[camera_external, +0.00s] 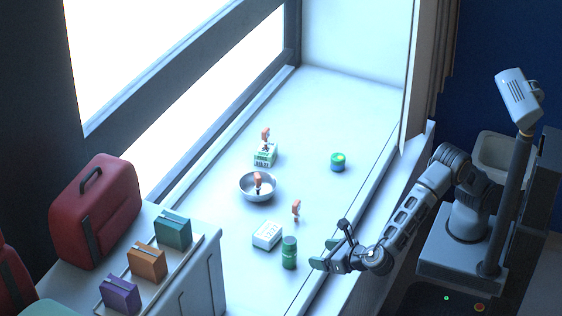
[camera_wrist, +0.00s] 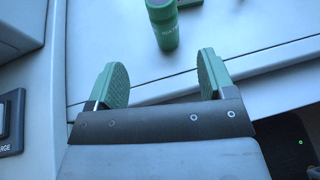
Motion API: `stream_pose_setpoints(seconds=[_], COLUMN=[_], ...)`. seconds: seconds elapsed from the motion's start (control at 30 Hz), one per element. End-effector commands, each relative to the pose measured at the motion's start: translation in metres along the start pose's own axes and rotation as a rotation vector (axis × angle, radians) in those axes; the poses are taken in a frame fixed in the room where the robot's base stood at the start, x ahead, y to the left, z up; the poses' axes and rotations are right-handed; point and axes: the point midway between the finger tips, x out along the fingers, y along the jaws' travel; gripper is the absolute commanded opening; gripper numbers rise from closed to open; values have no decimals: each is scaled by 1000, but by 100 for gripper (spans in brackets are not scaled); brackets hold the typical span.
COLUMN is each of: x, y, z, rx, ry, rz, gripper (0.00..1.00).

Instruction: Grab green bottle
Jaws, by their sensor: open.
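The green bottle (camera_external: 289,252) stands upright near the front edge of the white window ledge, beside a white box. In the wrist view the green bottle (camera_wrist: 164,26) shows at the top, beyond the fingertips and a little right of the middle of the gap. My gripper (camera_external: 328,254) is to the right of the bottle, apart from it. In the wrist view my gripper (camera_wrist: 160,80) is open, with its two green pads wide apart and nothing between them.
A white box (camera_external: 267,235) stands just left of the bottle. A small orange-and-white figure (camera_external: 296,210) stands behind it. A metal bowl (camera_external: 243,190) with a figure, a green-and-white box (camera_external: 265,158) and a green-blue tin (camera_external: 338,162) are farther back. The ledge's right side is clear.

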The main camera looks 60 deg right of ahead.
Motion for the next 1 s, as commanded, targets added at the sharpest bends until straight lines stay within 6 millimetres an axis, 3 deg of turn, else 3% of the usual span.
stream_pose_setpoints(seconds=[0.2,0.4,0.77,1.0], x=[41,68,85,115], y=[-1,-2,-3,-6], z=[0,0,0,-1], rx=[-6,-5,-4,-3], ry=[2,3,3,4], rz=[-4,-4,-3,-4], gripper=[76,76,76,76])
